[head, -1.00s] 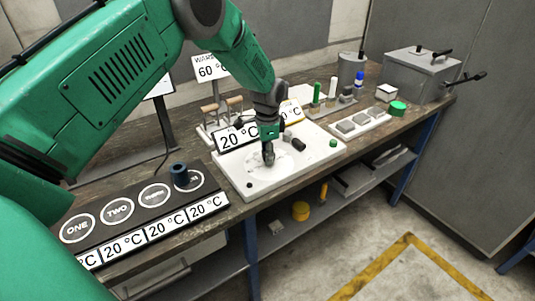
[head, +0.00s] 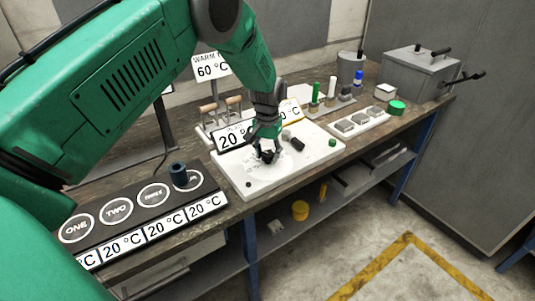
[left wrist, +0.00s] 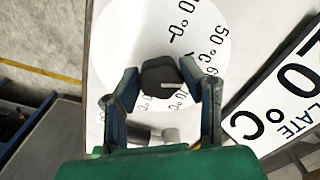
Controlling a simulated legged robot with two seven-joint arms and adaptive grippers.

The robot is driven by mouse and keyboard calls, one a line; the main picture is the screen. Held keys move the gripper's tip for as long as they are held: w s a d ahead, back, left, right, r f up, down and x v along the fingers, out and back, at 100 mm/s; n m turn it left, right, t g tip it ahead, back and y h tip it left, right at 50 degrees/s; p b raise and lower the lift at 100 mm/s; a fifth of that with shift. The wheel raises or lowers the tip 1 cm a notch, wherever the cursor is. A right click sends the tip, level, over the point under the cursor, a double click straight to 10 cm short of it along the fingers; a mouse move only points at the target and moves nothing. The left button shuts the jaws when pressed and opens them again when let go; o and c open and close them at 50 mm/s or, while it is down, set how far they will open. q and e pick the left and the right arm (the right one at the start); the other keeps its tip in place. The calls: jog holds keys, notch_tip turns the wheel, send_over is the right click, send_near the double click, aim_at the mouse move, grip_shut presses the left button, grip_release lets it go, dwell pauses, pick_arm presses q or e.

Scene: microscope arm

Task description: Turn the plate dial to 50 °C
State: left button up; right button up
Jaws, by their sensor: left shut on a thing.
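The plate dial is a black knob (left wrist: 162,84) with a pale pointer line, on a white disc (left wrist: 128,35) with temperature marks around it. In the left wrist view the "50 °C" mark is at the upper right of the knob, and the pointer line points right. My left gripper (left wrist: 160,88) is shut on the knob, one finger on each side. In the head view my left gripper (head: 268,152) reaches down to the white plate (head: 245,185) and mostly hides the knob. A "PLATE 20 °C" sign (left wrist: 285,100) stands beside it. My right gripper is not in view.
A black strip with four round stations (head: 135,205) and 20 °C labels lies left of the plate, a dark blue cylinder (head: 178,174) on it. A "WARM 60 °C" sign (head: 210,67) stands behind. Vials (head: 315,95) and a grey box (head: 420,72) are at right.

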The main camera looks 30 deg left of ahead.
pick_arm(q)
jog(key=n, duration=0.4)
jog(key=shift+w+r+n, duration=0.3)
jog(key=shift+w+n, duration=0.05)
jog(key=shift+n, duration=0.35)
jog(key=o, duration=1.2)
jog(key=shift+c, duration=0.2)
jog(key=shift+s+f, duration=0.1)
jog(key=shift+f, duration=0.05)
